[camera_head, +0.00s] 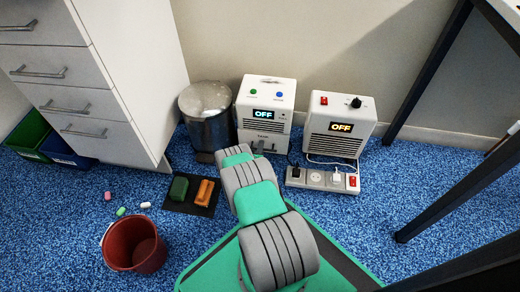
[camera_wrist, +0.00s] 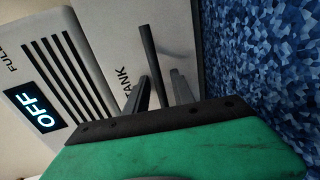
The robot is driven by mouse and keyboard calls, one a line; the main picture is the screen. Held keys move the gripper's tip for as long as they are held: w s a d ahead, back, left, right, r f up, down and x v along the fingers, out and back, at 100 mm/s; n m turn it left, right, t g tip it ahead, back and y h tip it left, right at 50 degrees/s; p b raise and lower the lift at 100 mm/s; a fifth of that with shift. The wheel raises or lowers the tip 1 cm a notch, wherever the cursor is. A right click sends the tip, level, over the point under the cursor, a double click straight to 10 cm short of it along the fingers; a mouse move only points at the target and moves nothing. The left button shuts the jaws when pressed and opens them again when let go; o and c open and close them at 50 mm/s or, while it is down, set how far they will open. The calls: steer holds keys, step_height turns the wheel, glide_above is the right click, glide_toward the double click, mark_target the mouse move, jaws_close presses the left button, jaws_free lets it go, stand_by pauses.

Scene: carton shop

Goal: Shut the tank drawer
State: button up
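The tank drawer (camera_wrist: 172,30) is the lower front part of the white OFF-display unit (camera_head: 264,92), marked TANK in the wrist view. A dark bar handle (camera_wrist: 150,58) stands on its front. My gripper (camera_wrist: 163,92) is at the drawer front, its two dark fingers apart with the handle's lower end seen between them. I cannot tell if they touch it. In the head view my gripper (camera_head: 258,149) is low in front of the unit, and my arm hides part of the drawer. How far the drawer stands out is not clear.
A second white unit (camera_head: 338,122) and a power strip (camera_head: 323,180) stand to the right. A metal bin (camera_head: 207,112) stands left. Dark table legs are right.

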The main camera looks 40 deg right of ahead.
steer(key=p+v, duration=0.3)
steer(key=v, duration=0.4)
steer(key=shift+s+a+p, duration=0.2)
steer(key=shift+a+p, duration=0.1)
steer(key=shift+p, duration=0.05)
steer(key=shift+r, duration=0.1)
